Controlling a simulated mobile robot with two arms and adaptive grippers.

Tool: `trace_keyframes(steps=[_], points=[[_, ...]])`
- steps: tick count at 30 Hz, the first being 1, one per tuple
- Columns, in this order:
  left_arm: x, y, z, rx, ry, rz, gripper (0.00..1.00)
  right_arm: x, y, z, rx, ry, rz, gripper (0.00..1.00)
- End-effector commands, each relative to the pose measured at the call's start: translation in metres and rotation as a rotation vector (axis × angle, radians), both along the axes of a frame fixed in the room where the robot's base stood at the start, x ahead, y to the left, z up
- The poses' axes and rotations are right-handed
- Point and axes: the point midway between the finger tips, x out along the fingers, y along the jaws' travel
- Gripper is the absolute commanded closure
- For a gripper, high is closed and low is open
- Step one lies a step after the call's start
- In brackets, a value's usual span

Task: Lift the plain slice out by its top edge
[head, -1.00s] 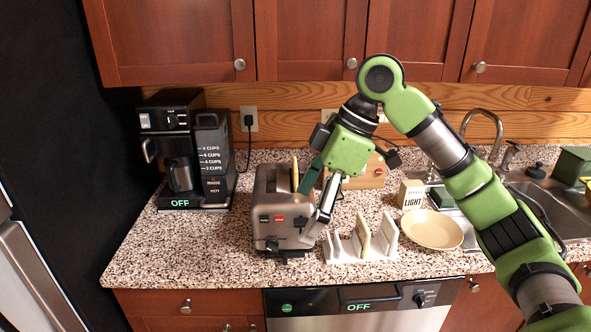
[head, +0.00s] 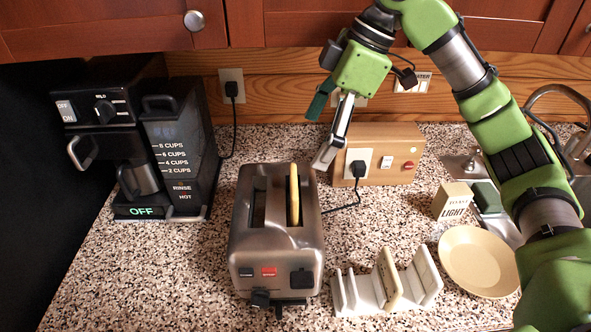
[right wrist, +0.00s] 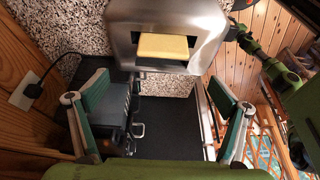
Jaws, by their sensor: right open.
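A silver toaster (head: 276,250) stands on the counter. A pale yellow slice (head: 294,195) stands upright in its right slot, with its top edge above the slot; the left slot looks empty. In the right wrist view the slice (right wrist: 163,47) sticks out of the toaster (right wrist: 200,18), beyond the fingertips. My right gripper (head: 320,135) is open and empty, above and behind the toaster's right side, apart from the slice. Its two green-padded fingers (right wrist: 160,110) are spread wide in the wrist view. My left gripper is not in view.
A white rack (head: 347,295) holding another pale slice (head: 387,278) stands right of the toaster. A cream plate (head: 478,262), a small LIGHT box (head: 453,200) and the sink lie further right. A wooden outlet box (head: 385,148) is behind. A coffee maker (head: 180,150) is left.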

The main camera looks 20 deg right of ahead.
Motion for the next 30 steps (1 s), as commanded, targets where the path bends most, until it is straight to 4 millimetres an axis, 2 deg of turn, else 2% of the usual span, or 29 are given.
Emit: trace_keyframes(steps=[4,10,17,20,24,30], points=[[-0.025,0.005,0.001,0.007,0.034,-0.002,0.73,0.000,0.003,-0.007,0.000,0.003,0.002,0.08],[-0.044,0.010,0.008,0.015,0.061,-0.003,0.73,0.003,0.016,-0.039,-0.002,0.004,0.002,0.08],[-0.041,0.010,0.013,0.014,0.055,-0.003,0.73,0.006,0.025,-0.062,-0.001,0.001,0.000,0.08],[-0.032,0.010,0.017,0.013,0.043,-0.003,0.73,0.005,0.026,-0.068,-0.001,0.002,0.001,0.08],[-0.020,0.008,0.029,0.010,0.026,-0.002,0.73,0.003,0.031,-0.088,-0.002,0.006,0.001,0.08],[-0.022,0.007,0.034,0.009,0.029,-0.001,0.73,0.005,0.039,-0.111,-0.001,0.001,0.001,0.08]])
